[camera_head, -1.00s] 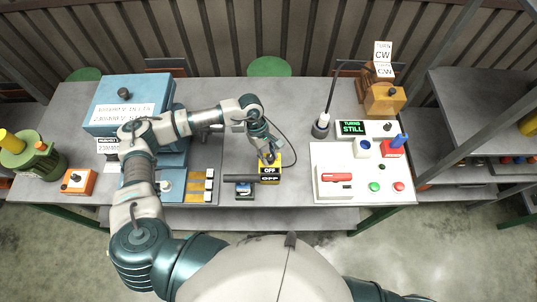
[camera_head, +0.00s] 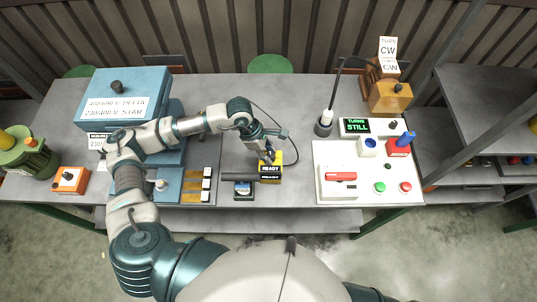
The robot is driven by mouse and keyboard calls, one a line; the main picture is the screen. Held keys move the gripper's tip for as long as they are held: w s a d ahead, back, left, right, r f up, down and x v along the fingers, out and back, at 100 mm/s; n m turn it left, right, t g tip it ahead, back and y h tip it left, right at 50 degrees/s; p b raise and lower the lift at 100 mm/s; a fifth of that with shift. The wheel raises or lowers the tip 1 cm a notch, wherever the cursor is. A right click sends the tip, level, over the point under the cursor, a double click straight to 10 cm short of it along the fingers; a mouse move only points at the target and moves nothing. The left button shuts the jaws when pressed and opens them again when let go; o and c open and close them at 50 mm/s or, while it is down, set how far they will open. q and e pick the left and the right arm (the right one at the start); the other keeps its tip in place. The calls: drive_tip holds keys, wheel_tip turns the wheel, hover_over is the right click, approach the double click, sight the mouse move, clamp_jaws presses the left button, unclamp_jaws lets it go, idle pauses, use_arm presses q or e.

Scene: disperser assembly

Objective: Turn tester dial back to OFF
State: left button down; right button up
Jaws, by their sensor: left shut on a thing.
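The tester (camera_head: 275,179) is a small yellow box with a black label face on the front middle of the table. Its upper line reads READY; the small line below is too small to read surely. My left gripper (camera_head: 269,159) comes down from above and is shut on the tester's dial. The fingers hide the dial, so its pointer does not show. A black cable loops from the tester area to the right. My right gripper is out of view.
A white panel (camera_head: 340,160) with buttons stands to the right. A blue machine (camera_head: 125,100) stands at left.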

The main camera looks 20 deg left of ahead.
use_arm(q)
drive_tip(key=shift+n+t+b, duration=0.4)
drive_tip(key=shift+n+b, duration=0.35)
drive_tip(key=shift+n, duration=0.45)
drive_tip(key=c, duration=0.8)
unclamp_jaws()
drive_tip(key=shift+r, duration=0.1)
drive_tip(key=v, duration=1.1)
drive_tip(key=shift+s+a+r, duration=0.1)
drive_tip(key=shift+a+r, duration=0.05)
drive_tip(key=shift+r, duration=0.2)
